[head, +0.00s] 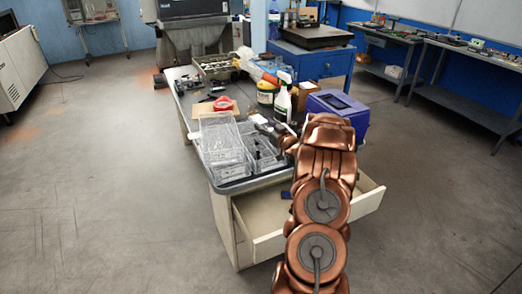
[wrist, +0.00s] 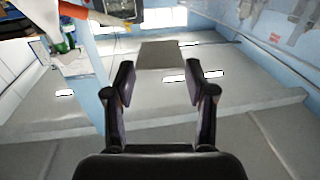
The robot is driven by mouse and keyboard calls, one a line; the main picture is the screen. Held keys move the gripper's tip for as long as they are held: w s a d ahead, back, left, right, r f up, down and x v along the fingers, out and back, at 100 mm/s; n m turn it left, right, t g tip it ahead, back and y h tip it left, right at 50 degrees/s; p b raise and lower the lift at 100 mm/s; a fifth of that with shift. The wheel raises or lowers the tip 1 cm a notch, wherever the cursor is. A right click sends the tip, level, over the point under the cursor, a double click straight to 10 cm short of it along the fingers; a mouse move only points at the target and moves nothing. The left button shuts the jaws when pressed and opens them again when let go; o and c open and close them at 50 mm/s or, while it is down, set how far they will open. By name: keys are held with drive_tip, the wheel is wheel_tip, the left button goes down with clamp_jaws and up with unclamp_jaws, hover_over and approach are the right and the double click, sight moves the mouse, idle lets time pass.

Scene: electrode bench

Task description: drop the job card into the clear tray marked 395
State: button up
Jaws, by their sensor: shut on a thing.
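My gripper (wrist: 159,82) is shut on a flat grey-brown rectangular card (wrist: 159,56), which I take to be the job card. It extends beyond the fingertips in the wrist view, and no writing on it can be read. Clear trays (head: 222,146) lie on the near end of the bench, left of my gripper. Another clear tray (head: 262,153) is beside them with dark things in it. No marking 395 is readable.
The bench (head: 198,165) has an open drawer (head: 272,243) at its near end. Red tape (head: 222,103) lies further back. The floor on the left is clear.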

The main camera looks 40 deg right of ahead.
drive_tip(key=shift+f+b, duration=0.4)
drive_tip(key=shift+f, duration=1.45)
drive_tip(key=o, duration=0.8)
drive_tip(key=shift+s, duration=0.2)
drive_tip(key=s, duration=0.3)
drive_tip(key=s+a, duration=0.1)
drive_tip(key=s, duration=0.3)
drive_tip(key=s+a, duration=0.1)
drive_tip(key=s, duration=0.3)
drive_tip(key=shift+s+a, duration=0.15)
drive_tip(key=shift+s, duration=0.1)
drive_tip(key=shift+w, duration=0.1)
